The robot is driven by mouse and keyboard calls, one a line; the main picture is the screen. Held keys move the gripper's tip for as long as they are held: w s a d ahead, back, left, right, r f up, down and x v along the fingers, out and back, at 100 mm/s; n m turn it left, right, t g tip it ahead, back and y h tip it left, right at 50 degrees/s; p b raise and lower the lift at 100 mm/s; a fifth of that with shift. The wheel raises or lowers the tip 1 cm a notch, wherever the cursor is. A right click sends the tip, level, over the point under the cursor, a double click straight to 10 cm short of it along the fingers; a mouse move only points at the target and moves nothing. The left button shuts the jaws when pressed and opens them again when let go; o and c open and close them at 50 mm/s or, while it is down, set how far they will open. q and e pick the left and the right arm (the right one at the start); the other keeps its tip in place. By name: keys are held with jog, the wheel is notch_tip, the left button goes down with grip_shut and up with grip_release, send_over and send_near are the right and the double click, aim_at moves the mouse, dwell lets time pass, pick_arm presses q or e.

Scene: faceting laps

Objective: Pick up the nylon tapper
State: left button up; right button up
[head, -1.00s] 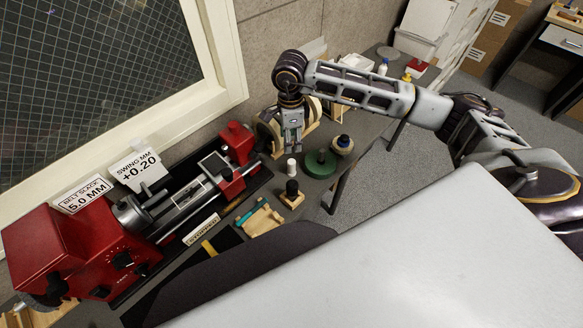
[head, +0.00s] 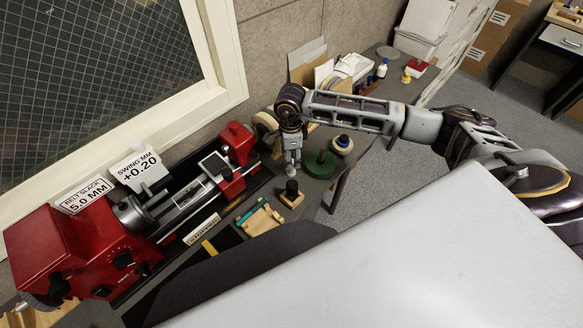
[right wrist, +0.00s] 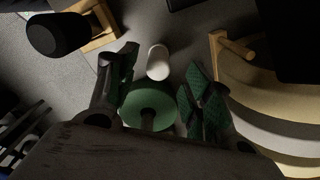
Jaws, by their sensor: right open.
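A small white cylinder (right wrist: 158,62), which I take to be the nylon tapper, shows in the right wrist view just beyond and between my open fingers. My right gripper (right wrist: 163,78) points down at it, with nothing held. In the head view my right gripper (head: 292,164) is low over the bench and mostly hides the white cylinder. I cannot tell whether the fingers touch it. My left gripper is out of view.
A green disc (head: 320,164) stands close right of the gripper and a black knob on a wooden block (head: 292,195) in front. A teal tool on a wooden rest (head: 260,217) lies nearer. The red lathe-like machine (head: 60,250) is at left.

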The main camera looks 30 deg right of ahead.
jog(key=shift+f, duration=0.6)
notch_tip(320, 180, down, 3)
jog(key=shift+s+d+r+p, duration=0.1)
jog(key=shift+p, duration=0.3)
jog(key=shift+f, duration=0.6)
jog(key=shift+c, duration=0.3)
jog(key=c, duration=0.5)
grip_shut()
jog(key=shift+r, duration=0.5)
notch_tip(320, 180, up, 8)
jog(key=shift+f+b, duration=0.15)
jog(key=shift+b, duration=0.2)
jog(key=shift+r, duration=0.7)
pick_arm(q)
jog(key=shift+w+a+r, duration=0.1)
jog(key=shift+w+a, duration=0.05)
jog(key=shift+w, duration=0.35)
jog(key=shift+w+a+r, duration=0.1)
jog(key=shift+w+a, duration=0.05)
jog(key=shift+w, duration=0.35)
